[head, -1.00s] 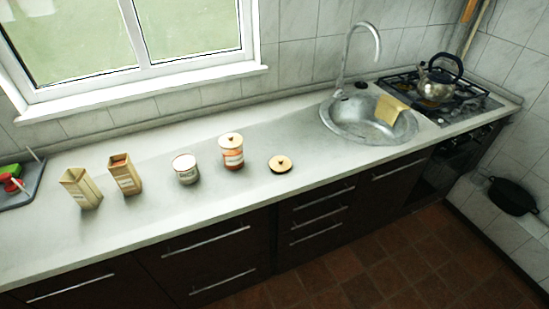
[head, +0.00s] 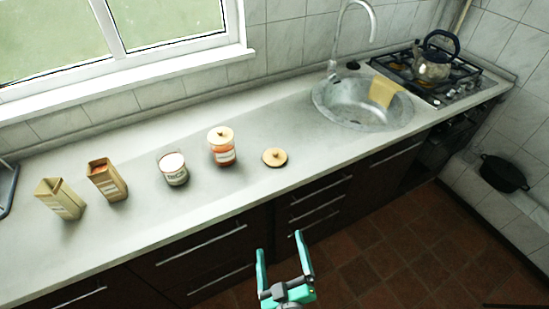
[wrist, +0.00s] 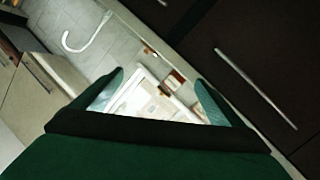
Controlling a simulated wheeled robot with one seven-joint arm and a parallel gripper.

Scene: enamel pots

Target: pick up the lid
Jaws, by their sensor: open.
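A round tan lid (head: 274,157) with a small dark knob lies alone on the grey counter (head: 215,195), near its front edge. Another tan lid (head: 221,134) sits on top of an orange-red pot (head: 222,154) just to its left. My green gripper (head: 280,243) is open and empty, in front of the dark cabinets and well below the loose lid in the head view. In the wrist view its two fingertips (wrist: 160,86) are spread apart, with the window and small counter items far off between them. I cannot clearly pick out the loose lid there.
A white pot (head: 173,169) and two open boxes, one brown (head: 106,181) and one cream (head: 61,199), stand left of the pot. A sink (head: 350,112) and a kettle (head: 432,67) on the hob are to the right. Counter around the loose lid is clear.

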